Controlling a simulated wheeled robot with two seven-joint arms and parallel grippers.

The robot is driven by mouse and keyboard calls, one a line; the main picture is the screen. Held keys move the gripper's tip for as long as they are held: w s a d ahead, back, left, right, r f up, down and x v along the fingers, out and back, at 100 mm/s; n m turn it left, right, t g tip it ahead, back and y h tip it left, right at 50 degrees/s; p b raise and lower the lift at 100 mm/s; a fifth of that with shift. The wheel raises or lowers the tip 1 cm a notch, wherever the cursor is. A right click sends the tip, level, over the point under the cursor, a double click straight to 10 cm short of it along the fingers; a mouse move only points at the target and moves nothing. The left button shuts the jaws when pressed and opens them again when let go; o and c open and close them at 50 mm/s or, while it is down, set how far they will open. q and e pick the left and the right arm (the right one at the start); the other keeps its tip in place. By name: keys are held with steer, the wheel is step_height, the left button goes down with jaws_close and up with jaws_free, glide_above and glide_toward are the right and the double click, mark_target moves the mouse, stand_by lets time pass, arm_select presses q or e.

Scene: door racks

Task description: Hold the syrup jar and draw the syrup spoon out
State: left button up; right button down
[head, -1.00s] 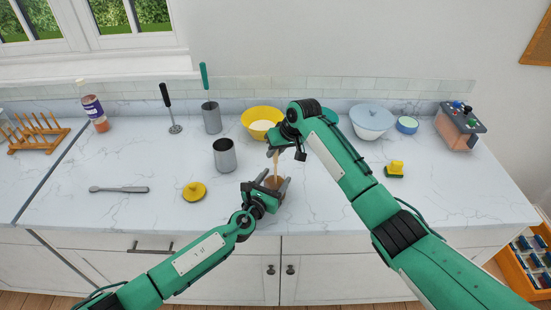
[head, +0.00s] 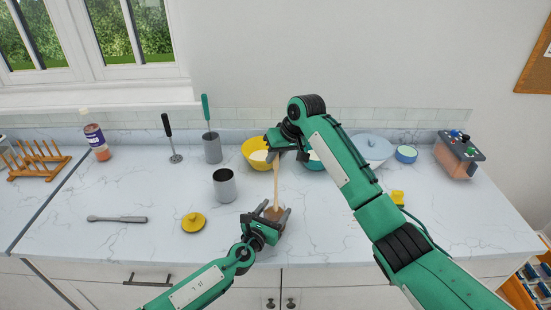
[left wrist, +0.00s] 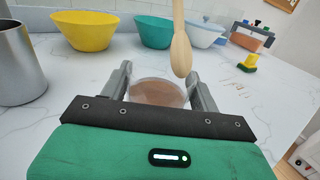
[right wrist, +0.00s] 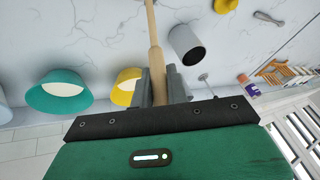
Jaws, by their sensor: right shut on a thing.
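The syrup jar (head: 274,213), a small round vessel with brown content, stands at the counter's front. It also shows in the left wrist view (left wrist: 157,93). My left gripper (head: 272,217) has one finger on each side of it; whether they press on it is unclear. The wooden syrup spoon (head: 276,185) hangs nearly upright, bowl down. My right gripper (head: 285,157) is shut on its upper handle, above the jar. In the left wrist view the spoon's bowl (left wrist: 181,54) shows whole, its tip overlapping the jar's rim in the picture. The right wrist view shows the handle (right wrist: 155,35) between the fingers.
A grey metal cup (head: 224,186) and a yellow lid (head: 193,222) stand left of the jar. Yellow (head: 254,152) and teal (head: 314,162) bowls stand behind, partly hidden. A yellow-green sponge (head: 398,198) lies right, beside my right arm.

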arm_select(q)
steer(key=o, duration=0.4)
steer(key=shift+o, duration=0.2)
steer(key=v, duration=1.2)
steer(key=shift+a+f, duration=0.1)
